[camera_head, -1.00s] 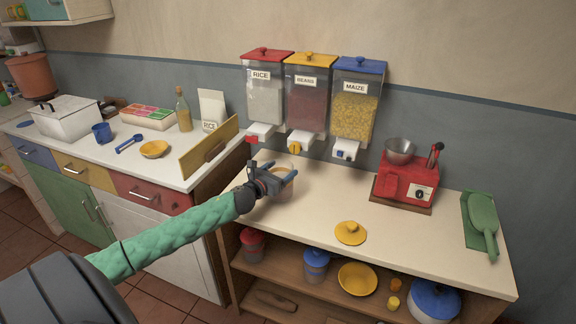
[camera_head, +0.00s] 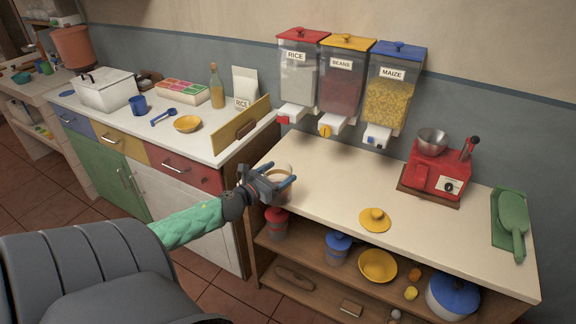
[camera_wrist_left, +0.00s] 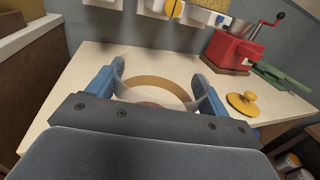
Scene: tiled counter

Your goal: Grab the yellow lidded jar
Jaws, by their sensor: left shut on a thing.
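My left gripper (camera_head: 284,183) is shut around a clear jar (camera_head: 279,196) at the front left end of the right counter. Its blue fingers hold the jar from two sides. In the left wrist view the jar's open top shows a yellow rim (camera_wrist_left: 158,83) and something reddish low inside. The gripper (camera_wrist_left: 160,80) hides part of the jar, and I cannot tell whether its base touches the counter. A round yellow lid (camera_head: 375,219) with a knob lies apart on the counter; it also shows in the left wrist view (camera_wrist_left: 243,104). My right gripper is not in view.
Rice, beans and maize dispensers (camera_head: 345,85) hang on the wall behind. A red grinder (camera_head: 434,172) and a green scoop (camera_head: 512,215) stand to the right. A wooden board (camera_head: 240,124) edges the left counter.

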